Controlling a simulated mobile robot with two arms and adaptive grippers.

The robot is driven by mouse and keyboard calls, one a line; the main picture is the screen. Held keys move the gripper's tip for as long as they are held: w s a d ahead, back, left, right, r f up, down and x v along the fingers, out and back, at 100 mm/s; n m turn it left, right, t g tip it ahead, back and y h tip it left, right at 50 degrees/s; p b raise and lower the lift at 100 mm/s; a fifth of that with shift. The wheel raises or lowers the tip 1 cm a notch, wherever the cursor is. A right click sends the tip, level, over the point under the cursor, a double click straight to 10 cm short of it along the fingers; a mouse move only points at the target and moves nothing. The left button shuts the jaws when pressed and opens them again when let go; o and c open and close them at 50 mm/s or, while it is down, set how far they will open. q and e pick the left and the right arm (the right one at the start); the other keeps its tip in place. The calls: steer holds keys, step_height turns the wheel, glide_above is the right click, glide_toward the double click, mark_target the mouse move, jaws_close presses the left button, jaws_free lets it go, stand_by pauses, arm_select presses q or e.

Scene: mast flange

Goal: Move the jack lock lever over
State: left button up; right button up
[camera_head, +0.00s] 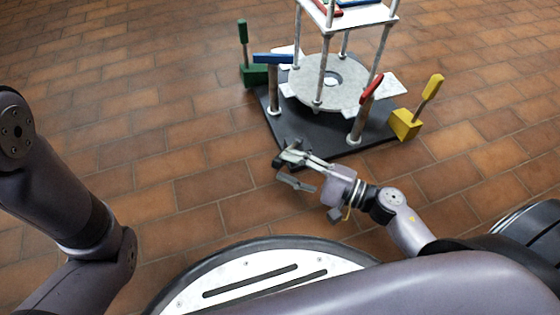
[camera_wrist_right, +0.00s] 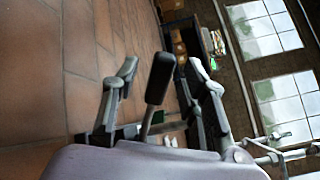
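A lever with a black handle (camera_wrist_right: 159,78) on a thin metal rod stands between the fingers of my right gripper in the right wrist view. My right gripper (camera_head: 287,168) is at the front left edge of the black base plate (camera_head: 312,140). Its fingers are open, with a gap on both sides of the black handle. In the head view the lever is hard to make out behind the fingers. My left arm shows at the left of the head view, but its gripper is out of frame.
The plate carries a round grey flange (camera_head: 300,88) under a white frame on posts. A blue handle (camera_head: 273,58), a red handle (camera_head: 372,88), a green lever (camera_head: 243,32) and a yellow lever (camera_head: 432,88) stand around it. The tiled floor (camera_head: 150,130) is clear at left.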

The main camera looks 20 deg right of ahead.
steer(key=v, duration=0.8)
steer(key=shift+s+d, duration=0.25)
steer(key=shift+s, duration=0.05)
